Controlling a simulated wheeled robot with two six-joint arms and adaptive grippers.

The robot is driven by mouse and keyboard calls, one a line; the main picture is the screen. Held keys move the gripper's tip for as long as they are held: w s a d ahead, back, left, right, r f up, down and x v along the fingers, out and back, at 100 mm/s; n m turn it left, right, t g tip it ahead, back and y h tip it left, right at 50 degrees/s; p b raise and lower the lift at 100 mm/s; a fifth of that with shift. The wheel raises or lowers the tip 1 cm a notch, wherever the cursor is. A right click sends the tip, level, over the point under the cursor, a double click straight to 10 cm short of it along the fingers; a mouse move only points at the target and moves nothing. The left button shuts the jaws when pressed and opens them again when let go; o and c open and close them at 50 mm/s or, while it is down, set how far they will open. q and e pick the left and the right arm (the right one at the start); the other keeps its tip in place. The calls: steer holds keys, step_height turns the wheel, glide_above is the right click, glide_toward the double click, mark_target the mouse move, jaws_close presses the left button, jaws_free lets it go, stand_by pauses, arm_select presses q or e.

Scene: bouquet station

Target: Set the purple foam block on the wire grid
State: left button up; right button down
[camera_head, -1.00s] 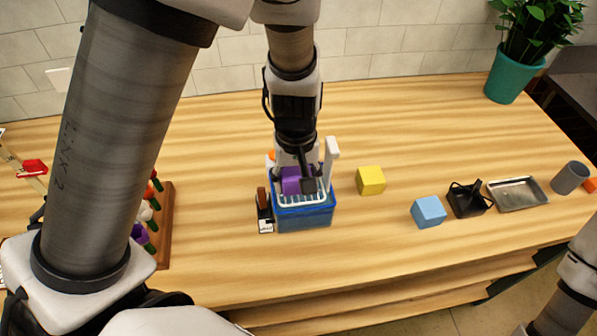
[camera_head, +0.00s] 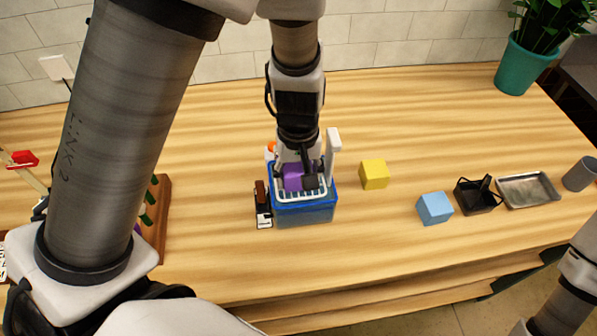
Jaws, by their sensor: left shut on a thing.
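The purple foam block (camera_head: 292,177) is at the top of a blue bin, between the fingers of my left gripper (camera_head: 297,180). The gripper points down and is shut on the block. The white wire grid (camera_head: 291,196) lies across the top of the blue bin (camera_head: 305,213). The block is right at the grid; whether it touches the wires is hidden by the fingers. Part of my right arm shows at the lower right, but its gripper is out of the picture.
A yellow block (camera_head: 374,174), a light blue block (camera_head: 434,208), a black holder (camera_head: 477,196) and a metal tray (camera_head: 529,190) stand to the right. A small dark and white item (camera_head: 263,207) stands against the bin's left side. A wooden rack (camera_head: 163,215) is farther left.

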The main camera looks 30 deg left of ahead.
arm_select(q)
steer(key=shift+s, duration=0.1)
stand_by(0.3)
steer(key=o, duration=0.8)
steer(key=shift+o, duration=1.2)
steer(key=shift+a, duration=0.1)
